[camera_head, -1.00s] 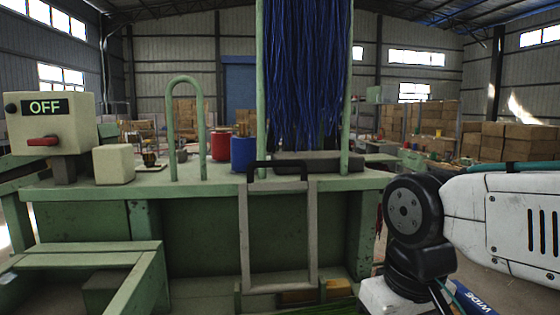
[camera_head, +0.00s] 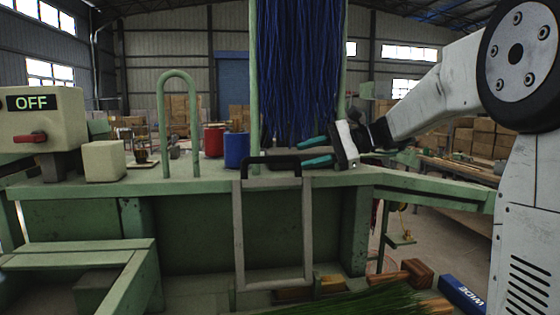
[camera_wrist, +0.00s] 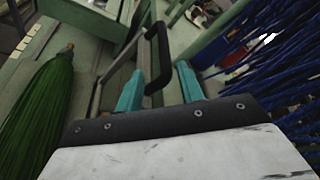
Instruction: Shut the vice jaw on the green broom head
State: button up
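A pale grey metal frame with a black handle (camera_head: 270,160) stands at the front of the green bench; I take it to be the vice jaw. My gripper (camera_head: 302,154) is open, its two teal fingers just right of the handle, pointing left. In the wrist view the black handle (camera_wrist: 158,62) shows between and beyond the open fingers; I cannot tell whether they touch it. The green broom head (camera_head: 375,299) lies low at the bottom right of the head view, partly cut off. Its green bristles also show at the left of the wrist view (camera_wrist: 40,115).
Blue bristles (camera_head: 300,65) hang between green posts close behind my gripper. Red (camera_head: 213,141) and blue (camera_head: 236,150) spools, a green hoop (camera_head: 162,125), a pale block (camera_head: 103,161) and a control box reading OFF (camera_head: 45,120) stand on the bench.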

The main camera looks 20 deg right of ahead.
aim_at(292, 157)
jog(key=shift+w+d+r, duration=0.1)
jog(key=shift+w, duration=0.25)
jog(key=x, duration=0.7)
jog(key=shift+w+a, duration=0.1)
jog(key=shift+a, duration=0.1)
jog(key=shift+r, duration=0.1)
grip_shut()
